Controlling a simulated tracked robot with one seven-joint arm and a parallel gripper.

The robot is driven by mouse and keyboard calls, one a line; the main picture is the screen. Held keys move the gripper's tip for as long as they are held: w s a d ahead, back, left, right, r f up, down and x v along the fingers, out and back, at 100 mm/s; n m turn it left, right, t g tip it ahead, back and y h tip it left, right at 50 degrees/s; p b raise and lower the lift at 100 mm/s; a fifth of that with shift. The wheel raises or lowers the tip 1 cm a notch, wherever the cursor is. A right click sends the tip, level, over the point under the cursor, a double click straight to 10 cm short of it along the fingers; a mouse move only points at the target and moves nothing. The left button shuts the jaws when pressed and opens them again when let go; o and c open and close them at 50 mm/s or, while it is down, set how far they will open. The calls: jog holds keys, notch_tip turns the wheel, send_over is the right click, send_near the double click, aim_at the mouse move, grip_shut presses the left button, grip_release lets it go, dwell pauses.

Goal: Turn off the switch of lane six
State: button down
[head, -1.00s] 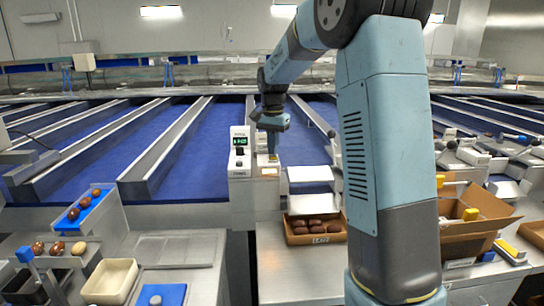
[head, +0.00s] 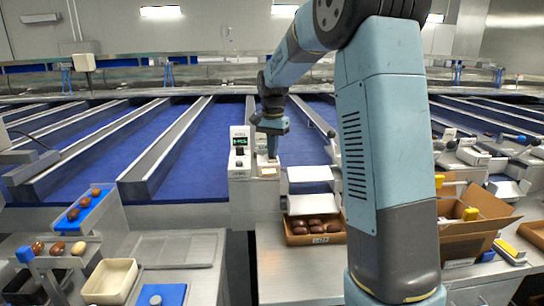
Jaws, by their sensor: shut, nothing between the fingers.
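A white lane control box (head: 240,150) with a small green-lit display (head: 240,141) and a dark knob stands at the front end of a blue lane, at the picture's middle. Beside it on the right is a low pale panel with a yellowish label (head: 268,171). My gripper (head: 272,156) points down just above this panel, right of the control box. Its fingers are shut and empty. The switch and its position are too small to tell, and the gripper covers part of the panel. I cannot read a lane number or tell whether the fingertips touch anything.
A box of dark dates (head: 316,240) sits right of the panel, under white flaps. An open cardboard carton (head: 480,215) stands further right. A cream bin (head: 109,282) and a blue tray (head: 88,212) with dates are at left. Metal dividers (head: 165,145) separate the blue lanes.

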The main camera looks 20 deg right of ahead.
jog(key=shift+r, duration=3.4)
